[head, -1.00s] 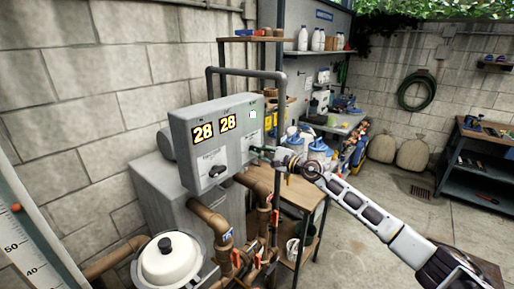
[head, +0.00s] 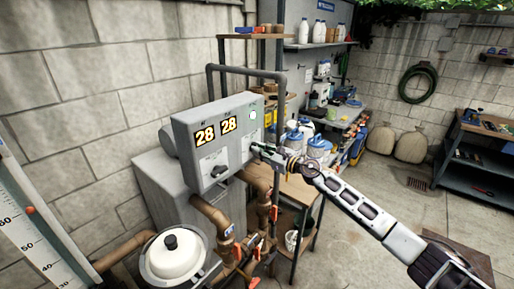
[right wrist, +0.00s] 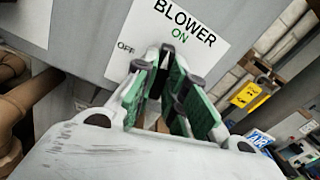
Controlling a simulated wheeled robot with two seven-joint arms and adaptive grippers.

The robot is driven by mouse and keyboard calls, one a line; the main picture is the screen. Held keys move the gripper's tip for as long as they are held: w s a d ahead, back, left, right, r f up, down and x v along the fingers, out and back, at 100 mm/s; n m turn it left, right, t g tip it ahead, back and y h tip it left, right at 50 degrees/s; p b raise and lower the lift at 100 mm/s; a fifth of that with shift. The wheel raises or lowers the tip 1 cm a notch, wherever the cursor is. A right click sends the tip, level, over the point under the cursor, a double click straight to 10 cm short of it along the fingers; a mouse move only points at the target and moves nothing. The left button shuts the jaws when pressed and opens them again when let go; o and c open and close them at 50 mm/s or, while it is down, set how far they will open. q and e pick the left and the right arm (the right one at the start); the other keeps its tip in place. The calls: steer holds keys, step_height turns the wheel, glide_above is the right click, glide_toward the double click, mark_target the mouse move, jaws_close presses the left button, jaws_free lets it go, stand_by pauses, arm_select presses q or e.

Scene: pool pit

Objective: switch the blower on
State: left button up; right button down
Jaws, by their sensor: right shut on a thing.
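The grey control box (head: 188,130) stands against the wall with two lit displays reading 28. The blower label (right wrist: 180,22) fills the middle of the right wrist view, with ON at its top and OFF to the left. My right gripper (right wrist: 172,62) is shut on the black blower knob (right wrist: 176,66) on that label. The knob is largely hidden between the green-padded fingers; its tip seems to point up toward ON. In the head view my right gripper (head: 257,149) reaches the box's right side. My left gripper is not in view.
Another black knob (head: 219,172) sits on the box's front. Brown pipes (head: 212,215) and a white-lidded round housing (head: 172,258) stand below. A wooden table (head: 296,190) is behind my right gripper. The floor at right is open.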

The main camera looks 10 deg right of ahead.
steer(key=shift+m, duration=1.7)
steer(key=c, duration=1.4)
jaws_free()
steer(key=shift+o, duration=0.2)
steer(key=b+v, duration=0.1)
steer(key=v, duration=0.6)
steer(key=shift+b, duration=0.4)
steer(key=shift+m, duration=0.3)
